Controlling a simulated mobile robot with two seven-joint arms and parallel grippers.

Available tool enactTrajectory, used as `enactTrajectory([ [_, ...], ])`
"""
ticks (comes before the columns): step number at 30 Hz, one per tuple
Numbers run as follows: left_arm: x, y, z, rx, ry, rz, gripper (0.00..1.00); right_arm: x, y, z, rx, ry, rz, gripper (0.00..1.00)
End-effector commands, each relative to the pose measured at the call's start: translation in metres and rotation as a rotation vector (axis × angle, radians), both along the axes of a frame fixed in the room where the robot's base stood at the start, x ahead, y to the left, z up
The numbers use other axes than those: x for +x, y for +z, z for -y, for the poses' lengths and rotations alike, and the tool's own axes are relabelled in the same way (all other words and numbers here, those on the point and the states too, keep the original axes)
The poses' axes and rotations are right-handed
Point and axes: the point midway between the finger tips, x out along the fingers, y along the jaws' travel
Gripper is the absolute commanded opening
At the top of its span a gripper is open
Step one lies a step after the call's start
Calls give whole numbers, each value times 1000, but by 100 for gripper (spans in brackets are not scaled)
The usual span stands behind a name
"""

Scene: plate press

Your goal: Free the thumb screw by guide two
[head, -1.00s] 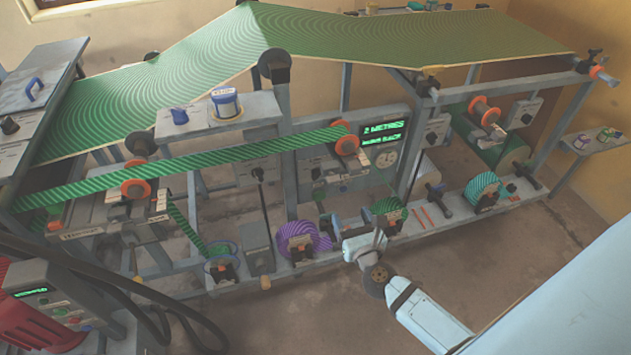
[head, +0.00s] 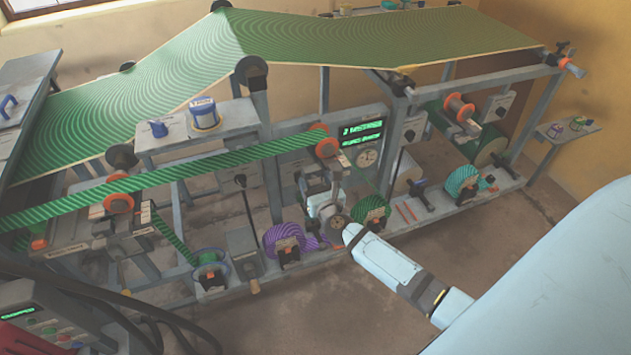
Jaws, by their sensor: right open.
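My right gripper (head: 315,185) reaches in from the lower right, in front of the grey bracket below the middle orange-flanged guide roller (head: 327,147). It is open; its fingers are small and partly lost against the grey bracket, so I cannot tell whether they touch anything. The thumb screw is too small or hidden to make out. Another orange-flanged guide roller (head: 118,203) is at the left, under the green striped strip (head: 220,160), and a third one (head: 460,110) is at the right. I cannot read which is guide two. My left gripper is not in view.
Along the low beam sit a purple striped roll (head: 284,240), a green striped roll (head: 372,212) and a teal striped roll (head: 462,181). A lit green display (head: 362,130) is just right of the middle roller. Open floor (head: 320,300) lies in front of the beam.

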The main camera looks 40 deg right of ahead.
Motion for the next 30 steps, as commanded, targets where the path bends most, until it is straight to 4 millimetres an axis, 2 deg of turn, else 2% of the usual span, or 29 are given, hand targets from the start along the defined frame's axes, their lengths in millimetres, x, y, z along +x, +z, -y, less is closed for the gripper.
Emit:
enactTrajectory([
  [6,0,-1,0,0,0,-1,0,0,0,0,0,0,0,66],
  [12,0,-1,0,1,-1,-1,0,0,0,0,0,0,0,20],
  [13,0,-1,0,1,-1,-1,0,0,0,0,0,0,0,16],
  [23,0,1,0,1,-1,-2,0,0,0,0,-37,-1,-10,17],
  [30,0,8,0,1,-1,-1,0,0,1,-1,-170,-1,-41,17],
])
